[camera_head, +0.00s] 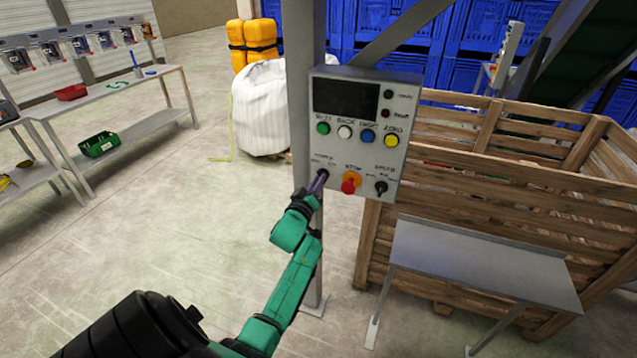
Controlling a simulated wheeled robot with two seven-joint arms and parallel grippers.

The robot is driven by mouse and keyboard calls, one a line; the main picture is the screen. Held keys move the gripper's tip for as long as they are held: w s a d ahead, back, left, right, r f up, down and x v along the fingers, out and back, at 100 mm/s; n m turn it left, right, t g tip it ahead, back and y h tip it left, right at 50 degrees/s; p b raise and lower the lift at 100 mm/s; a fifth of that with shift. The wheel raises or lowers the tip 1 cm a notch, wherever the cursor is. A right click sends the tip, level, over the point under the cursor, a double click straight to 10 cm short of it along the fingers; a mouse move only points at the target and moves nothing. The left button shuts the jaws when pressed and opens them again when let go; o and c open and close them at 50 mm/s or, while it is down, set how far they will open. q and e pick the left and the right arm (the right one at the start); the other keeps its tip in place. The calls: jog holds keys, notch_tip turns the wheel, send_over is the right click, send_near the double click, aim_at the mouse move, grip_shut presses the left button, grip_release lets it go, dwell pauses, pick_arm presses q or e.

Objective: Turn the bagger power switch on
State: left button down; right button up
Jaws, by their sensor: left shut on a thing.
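The bagger control panel (366,158) is a light grey box on a grey post, with a dark screen (345,97) and a row of green, white, blue and yellow buttons. Below them sit an orange and red stop knob (350,184) and a black rotary switch (381,187) at the lower right. My left gripper (319,180) is at the panel's lower left corner, where the power switch appears to be. It is shut on that switch, which its fingers mostly hide, so its position cannot be told. My right gripper is not in view.
A wooden crate (500,180) stands right of and behind the panel, with a grey metal stand (480,262) before it. A white bulk bag (260,108) is behind the post. Work tables (122,97) stand at the left. The floor between is clear.

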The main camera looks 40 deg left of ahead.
pick_arm(q)
jog(key=shift+f+m+b, duration=0.15)
jog(key=shift+m+b, duration=0.9)
jog(key=shift+m, duration=2.9)
jog(key=shift+f+m+b, duration=0.15)
jog(key=shift+m+b, duration=0.85)
jog(key=shift+m, duration=3.25)
jog(key=c, duration=0.9)
grip_release()
jog(key=shift+r, duration=0.1)
jog(key=shift+r, duration=0.1)
